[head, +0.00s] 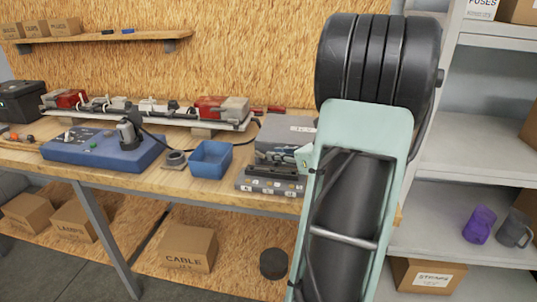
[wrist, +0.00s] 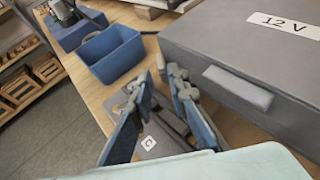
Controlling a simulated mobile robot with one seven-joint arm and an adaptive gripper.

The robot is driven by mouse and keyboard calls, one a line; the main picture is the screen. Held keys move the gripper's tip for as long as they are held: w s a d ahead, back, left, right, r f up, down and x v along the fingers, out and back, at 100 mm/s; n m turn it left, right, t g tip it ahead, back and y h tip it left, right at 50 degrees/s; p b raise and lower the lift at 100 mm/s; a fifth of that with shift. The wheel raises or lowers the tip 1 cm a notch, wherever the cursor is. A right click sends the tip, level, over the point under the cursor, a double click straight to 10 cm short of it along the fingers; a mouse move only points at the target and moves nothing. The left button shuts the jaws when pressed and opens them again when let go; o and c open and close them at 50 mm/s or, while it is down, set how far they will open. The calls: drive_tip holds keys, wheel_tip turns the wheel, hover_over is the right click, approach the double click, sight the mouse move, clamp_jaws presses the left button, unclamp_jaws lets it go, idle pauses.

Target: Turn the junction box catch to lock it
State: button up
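A large grey box (wrist: 230,50) labelled 12 V fills the right of the wrist view; I take it for the junction box. A light grey bar (wrist: 238,88) lies lengthwise across its front face and may be the catch. In the head view the box (head: 286,132) stands on the bench, partly hidden by my arm. My gripper (wrist: 166,88) has a gap between its blue-grey fingers and nothing visible in it. It is left of the bar, apart from it in the picture, above a low grey block (wrist: 165,135) with a tag marked C.
A blue bin (head: 211,158) stands left of the box, with a blue panel unit (head: 103,150) further left. The low grey block (head: 270,184) with several tags sits at the bench's front edge. A white shelf unit (head: 470,135) stands at the right.

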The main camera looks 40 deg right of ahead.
drive_tip(key=v, duration=0.6)
drive_tip(key=shift+r, duration=0.1)
